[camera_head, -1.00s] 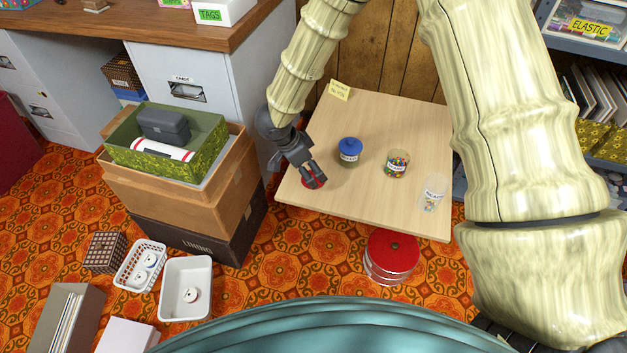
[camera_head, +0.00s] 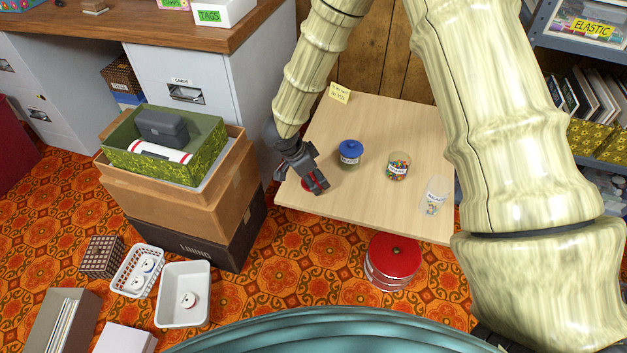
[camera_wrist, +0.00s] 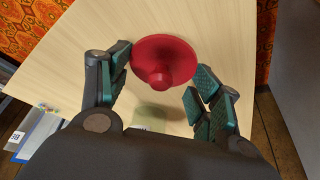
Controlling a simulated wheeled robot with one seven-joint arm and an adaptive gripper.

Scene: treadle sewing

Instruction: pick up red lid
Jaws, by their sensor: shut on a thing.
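The red lid (camera_wrist: 165,58), a round disc with a knob, is between the fingers of my gripper (camera_wrist: 162,88) in the wrist view. The fingers are at opposite sides of its rim, and the knob faces the camera. In the head view my gripper (camera_head: 319,187) is low over the near left corner of the light wooden table (camera_head: 375,205). Only a bit of red lid (camera_head: 307,184) shows there beside the fingers; the rest is hidden. I cannot tell whether the lid still touches the tabletop.
A yellow note (camera_head: 339,93) is at the back. Stacked boxes (camera_head: 185,205) stand left of the table, a red round tin (camera_head: 394,258) in front.

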